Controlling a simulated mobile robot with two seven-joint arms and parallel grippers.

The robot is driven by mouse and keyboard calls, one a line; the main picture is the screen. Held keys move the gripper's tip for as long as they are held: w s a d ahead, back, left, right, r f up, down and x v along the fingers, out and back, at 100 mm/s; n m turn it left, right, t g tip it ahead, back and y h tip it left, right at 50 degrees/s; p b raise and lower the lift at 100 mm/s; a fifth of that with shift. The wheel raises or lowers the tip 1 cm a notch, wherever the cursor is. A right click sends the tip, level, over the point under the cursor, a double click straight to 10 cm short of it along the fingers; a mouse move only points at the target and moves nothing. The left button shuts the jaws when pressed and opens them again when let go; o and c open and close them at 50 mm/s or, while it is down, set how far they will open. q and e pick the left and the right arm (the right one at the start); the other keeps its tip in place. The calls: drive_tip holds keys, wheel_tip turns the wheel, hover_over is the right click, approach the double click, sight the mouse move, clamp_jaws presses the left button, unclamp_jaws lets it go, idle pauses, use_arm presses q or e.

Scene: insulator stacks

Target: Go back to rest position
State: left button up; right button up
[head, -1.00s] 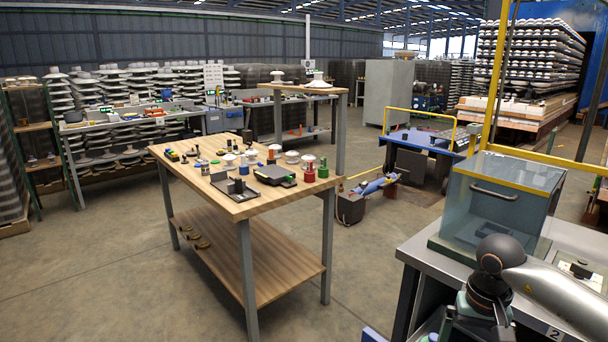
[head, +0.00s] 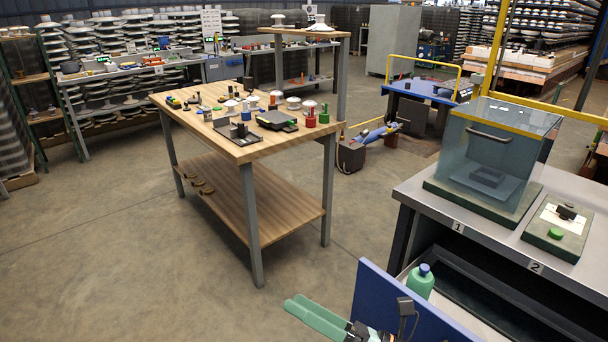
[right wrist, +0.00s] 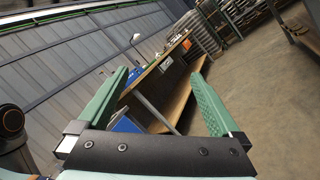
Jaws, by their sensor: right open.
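My left gripper is in neither view.
A green bottle (head: 420,282) with a blue cap stands behind the blue panel. The grey workbench (head: 470,238) at right bears a glass box (head: 492,150) and a green-button plate (head: 556,232). A wooden table (head: 240,153) holds small parts. The floor at left is clear.

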drive_tip(key=d+f+m+t+h, duration=0.3)
drive_tip(key=d+f+m+h, duration=0.15)
drive_tip(key=m, duration=0.65)
drive_tip(key=d+f+m+t+h, duration=0.35)
drive_tip(key=f+m+h, duration=0.25)
drive_tip(key=m, duration=0.5)
drive_tip(key=s+d+f+m+g+h, duration=0.2)
drive_tip(key=s+d+f+m+g, duration=0.1)
drive_tip(key=s+f+m, duration=0.35)
drive_tip(key=s+d+f+m+g+h, duration=0.25)
drive_tip(key=s+f+m, duration=0.25)
drive_tip(key=f+m, duration=0.25)
use_arm(q)
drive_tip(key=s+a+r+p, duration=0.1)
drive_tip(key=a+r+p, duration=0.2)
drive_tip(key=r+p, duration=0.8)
drive_tip(key=p, duration=0.4)
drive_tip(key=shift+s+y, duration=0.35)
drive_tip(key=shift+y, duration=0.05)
use_arm(e)
drive_tip(key=s+d+r+g+h, duration=0.1)
drive_tip(key=s+d+r, duration=0.1)
drive_tip(key=r, duration=0.8)
drive_tip(key=shift+s+d+m, duration=0.4)
drive_tip(key=shift+d, duration=0.15)
